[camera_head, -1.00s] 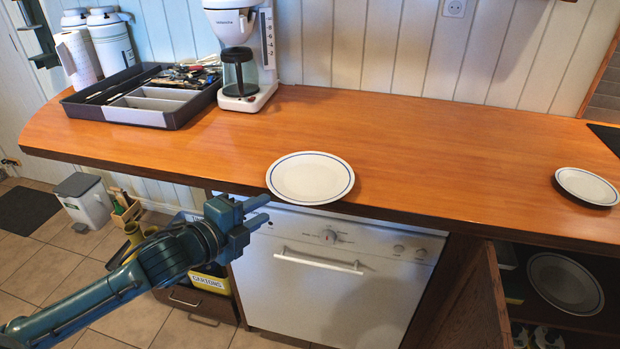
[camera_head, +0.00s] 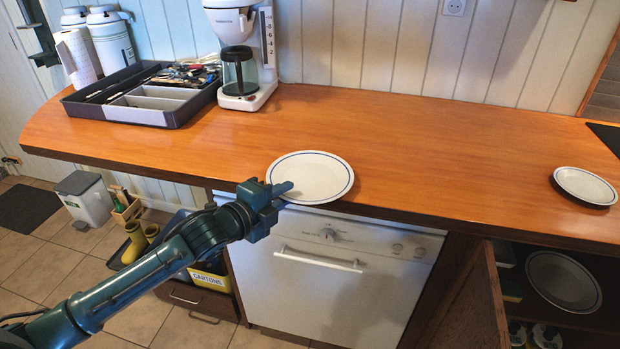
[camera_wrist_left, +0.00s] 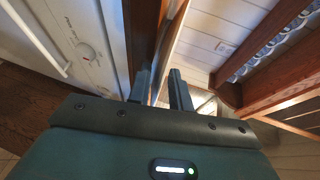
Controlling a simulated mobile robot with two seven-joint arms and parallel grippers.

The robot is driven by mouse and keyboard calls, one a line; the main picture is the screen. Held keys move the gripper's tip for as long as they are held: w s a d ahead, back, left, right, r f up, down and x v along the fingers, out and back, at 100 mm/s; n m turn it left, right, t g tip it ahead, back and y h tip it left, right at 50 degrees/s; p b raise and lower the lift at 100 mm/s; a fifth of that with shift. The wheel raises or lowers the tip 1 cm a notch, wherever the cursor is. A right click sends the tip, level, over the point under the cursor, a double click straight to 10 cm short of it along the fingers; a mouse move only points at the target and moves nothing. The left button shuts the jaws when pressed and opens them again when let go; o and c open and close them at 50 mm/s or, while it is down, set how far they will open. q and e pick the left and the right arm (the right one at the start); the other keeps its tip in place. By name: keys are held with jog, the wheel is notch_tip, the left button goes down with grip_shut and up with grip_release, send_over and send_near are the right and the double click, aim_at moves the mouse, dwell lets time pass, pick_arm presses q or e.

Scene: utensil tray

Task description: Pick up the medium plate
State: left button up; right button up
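The medium plate (camera_head: 316,178) is white with a thin blue rim line. It lies flat at the front edge of the wooden counter, its near rim slightly over the edge. My left gripper (camera_head: 286,194) is at the plate's near-left rim, and its fingers overlap that rim in the head view; I cannot tell if they touch it. In the left wrist view the two fingers (camera_wrist_left: 160,80) stand apart with a gap between them, and I see no plate held there. My right gripper is not in view.
A smaller plate (camera_head: 585,186) lies at the counter's right, and a larger plate (camera_head: 563,281) is in the open cabinet below. A utensil tray (camera_head: 150,117) and a coffee maker (camera_head: 247,104) stand at the back left. The dishwasher (camera_head: 330,290) is under the counter. The counter's middle is clear.

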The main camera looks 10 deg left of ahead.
pick_arm(q)
grip_shut()
jog(key=shift+r, duration=0.15)
